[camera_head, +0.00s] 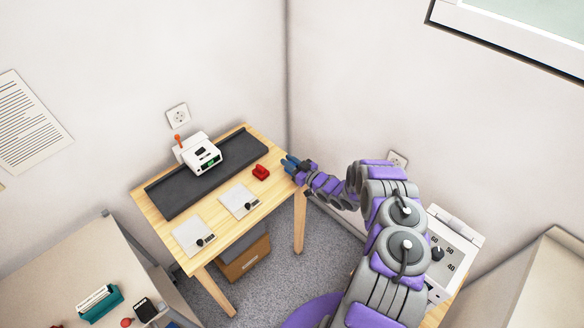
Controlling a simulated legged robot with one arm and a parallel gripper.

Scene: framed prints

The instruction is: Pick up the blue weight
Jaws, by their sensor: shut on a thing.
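My gripper (296,169) is at the right end of the wooden table. A small dark blue shape, which I take for the blue weight (288,162), is at its fingertips. My gripper is shut on it. The fingers and the weight are small and overlap here, so the exact grip is hard to see. I cannot tell whether the weight touches the table's edge or hangs clear of it.
A red weight (261,172) stands on the wooden table (221,221), left of my gripper. A white device (199,153) sits on a dark mat (240,149). Two white plates (238,200) lie in front. A brown box (246,258) is below. A dial scale (449,252) stands right.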

